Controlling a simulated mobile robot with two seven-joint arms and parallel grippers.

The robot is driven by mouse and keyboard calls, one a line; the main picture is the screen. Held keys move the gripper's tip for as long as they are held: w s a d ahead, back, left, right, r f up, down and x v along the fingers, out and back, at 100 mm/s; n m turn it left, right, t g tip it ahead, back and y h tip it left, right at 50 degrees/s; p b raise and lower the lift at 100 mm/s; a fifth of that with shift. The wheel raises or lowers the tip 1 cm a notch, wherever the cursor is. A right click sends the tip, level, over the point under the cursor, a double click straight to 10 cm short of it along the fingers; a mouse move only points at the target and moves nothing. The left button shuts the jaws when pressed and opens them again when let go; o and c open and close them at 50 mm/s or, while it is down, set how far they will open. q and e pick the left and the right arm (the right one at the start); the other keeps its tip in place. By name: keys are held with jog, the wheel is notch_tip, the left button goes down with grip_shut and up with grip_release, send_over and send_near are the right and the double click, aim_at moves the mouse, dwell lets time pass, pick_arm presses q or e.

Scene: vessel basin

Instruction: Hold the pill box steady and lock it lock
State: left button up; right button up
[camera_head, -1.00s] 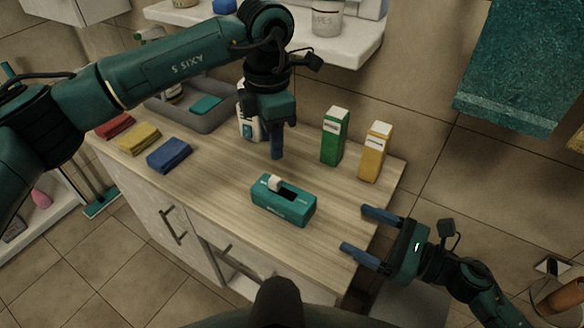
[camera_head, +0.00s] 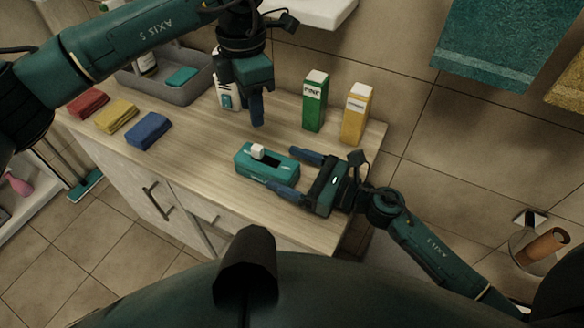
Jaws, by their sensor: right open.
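The teal pill box (camera_head: 250,167) lies on the wooden counter, with a white lock piece (camera_head: 257,151) at the left part of the dark slot in its top. My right gripper (camera_head: 281,169) is open at the box's right end, one finger on the far side and one on the near side. I cannot tell whether the fingers touch it. My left gripper (camera_head: 257,112) points down above the counter, behind the box and apart from it. Its fingers overlap in this view, so its opening is unclear.
A green carton (camera_head: 315,103) and a yellow carton (camera_head: 355,115) stand at the back right. Red, yellow and blue folded cloths (camera_head: 148,131) lie at the left. A grey tray (camera_head: 185,95) and a white bottle (camera_head: 226,95) are behind. The counter left of the box is clear.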

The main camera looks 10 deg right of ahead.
jog(key=shift+c, duration=0.6)
pick_arm(q)
jog(key=shift+c, duration=0.3)
pick_arm(e)
jog(key=c, duration=1)
pick_arm(q)
jog(key=shift+w+a, duration=0.15)
jog(key=shift+a, duration=0.05)
jog(key=shift+c, duration=1.4)
jog(key=w+a+m, duration=0.1)
jog(key=a+m, duration=0.1)
jog(key=m, duration=0.1)
jog(key=w+a+m+g+h, duration=0.1)
jog(key=w+a+m, duration=0.1)
jog(key=m, duration=0.1)
jog(key=w+a+m+h, duration=0.1)
jog(key=a+m, duration=0.1)
jog(key=m, duration=0.1)
jog(key=shift+w+a+r, duration=0.1)
jog(key=shift+w+a, duration=0.1)
jog(key=shift+a, duration=0.15)
grip_shut()
jog(key=shift+w+a+m+g, duration=0.3)
jog(key=shift+a+m, duration=0.2)
jog(key=shift+m, duration=0.3)
